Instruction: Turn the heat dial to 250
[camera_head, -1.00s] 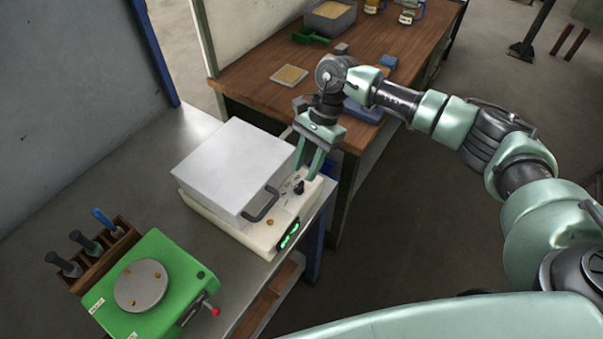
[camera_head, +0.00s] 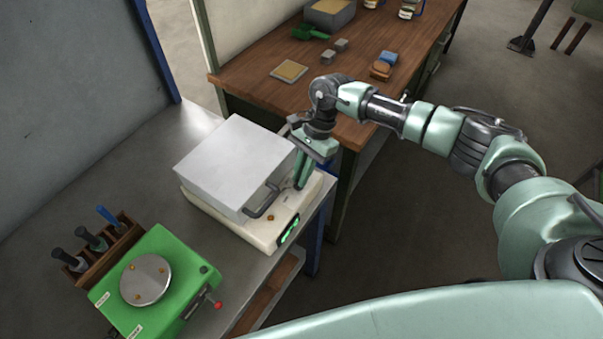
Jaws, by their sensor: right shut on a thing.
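The furnace (camera_head: 236,165) is a white-grey box with a dark handle on a cream base, standing on the metal bench. The heat dial sits on the base's top face right of the box; my right gripper's fingers cover it now. My right gripper (camera_head: 301,184) points down at that spot, shut on the dial. The dial's pointer and the scale marks around it cannot be read. A green lit display (camera_head: 288,229) shows on the front of the base; its digits are too small to read. My left gripper is not in view.
A green device with a round metal plate (camera_head: 146,280) and a red-tipped lever stands at the front left. A wooden rack (camera_head: 106,254) holds several tools beside it. A wooden table (camera_head: 262,83) with small blocks, a scoop and a bin stands behind. The bench left of the furnace is clear.

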